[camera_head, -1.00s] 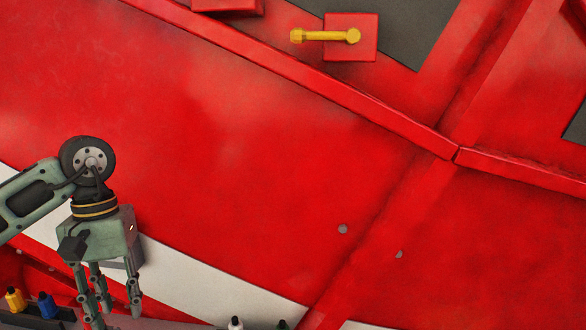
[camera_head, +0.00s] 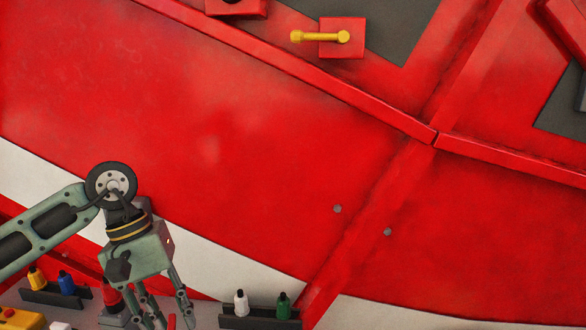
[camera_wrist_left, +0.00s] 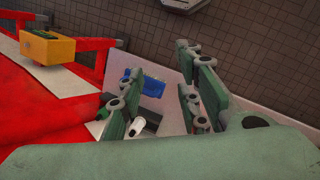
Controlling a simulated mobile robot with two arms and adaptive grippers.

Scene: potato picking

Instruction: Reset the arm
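My left arm comes in from the left in the head view. Its green-grey gripper (camera_head: 160,308) points downward over a shelf with small bottles at the lower left. In the left wrist view, the gripper fingers (camera_wrist_left: 165,110) stand apart with nothing between them, so it is open and empty. The fingertips reach close to the lower edge of the head view. My right arm and gripper do not show in either view.
A large red panel (camera_head: 230,120) with a yellow handle (camera_head: 320,37) fills the head view. White (camera_head: 240,302), green (camera_head: 283,305), yellow (camera_head: 37,279) and blue (camera_head: 67,283) bottles stand in dark racks. A yellow box (camera_wrist_left: 52,48) shows in the left wrist view.

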